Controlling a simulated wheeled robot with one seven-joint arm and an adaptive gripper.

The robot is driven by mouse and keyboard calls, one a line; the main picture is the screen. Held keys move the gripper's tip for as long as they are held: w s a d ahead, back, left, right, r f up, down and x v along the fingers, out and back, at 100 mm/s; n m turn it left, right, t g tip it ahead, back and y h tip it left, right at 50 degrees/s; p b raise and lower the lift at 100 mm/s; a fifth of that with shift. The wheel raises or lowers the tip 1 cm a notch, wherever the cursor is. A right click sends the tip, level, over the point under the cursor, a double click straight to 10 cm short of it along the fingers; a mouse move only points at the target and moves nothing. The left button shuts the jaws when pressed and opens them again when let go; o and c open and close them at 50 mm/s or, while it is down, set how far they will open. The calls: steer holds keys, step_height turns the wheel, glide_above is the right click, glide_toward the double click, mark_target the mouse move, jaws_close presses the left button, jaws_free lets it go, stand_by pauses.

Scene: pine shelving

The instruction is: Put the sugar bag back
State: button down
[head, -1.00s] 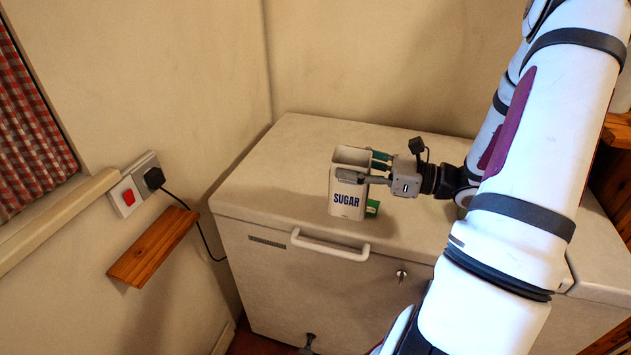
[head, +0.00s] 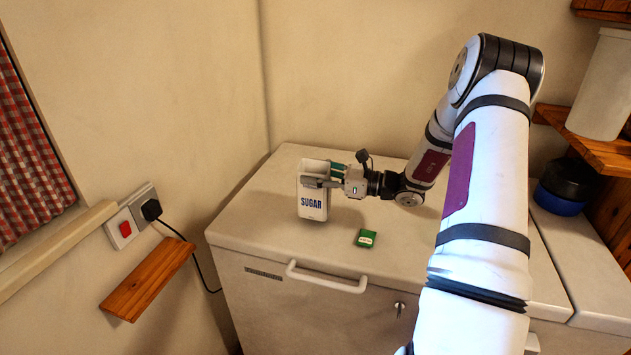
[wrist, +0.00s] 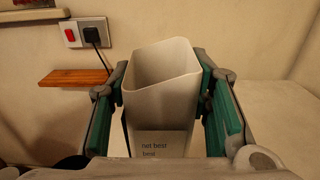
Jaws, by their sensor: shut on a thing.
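The white sugar bag (head: 313,204), a box-like upright pack with an open top and "SUGAR" in blue on its front, is near the left part of the white chest lid (head: 400,235) in the head view. My gripper (head: 322,176) is shut on its upper part, coming from the right. In the wrist view the sugar bag (wrist: 165,85) stands between the two green-padded fingers (wrist: 167,95), and its inside looks empty. I cannot tell whether its base touches the lid.
A small green packet (head: 366,238) lies on the lid, right of the bag. A small wooden shelf (head: 148,279) is on the left wall below a socket with a plug (head: 151,209). At right are wooden shelves (head: 590,147), a white canister (head: 604,85) and a dark blue-black container (head: 566,187).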

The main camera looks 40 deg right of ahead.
steer(key=shift+f, duration=1.2)
steer(key=c, duration=0.8)
jaws_free()
steer(key=shift+c, duration=0.2)
steer(key=v, duration=0.7)
steer(key=shift+s+d+b, duration=0.15)
steer(key=shift+s+b, duration=0.15)
steer(key=shift+b, duration=0.05)
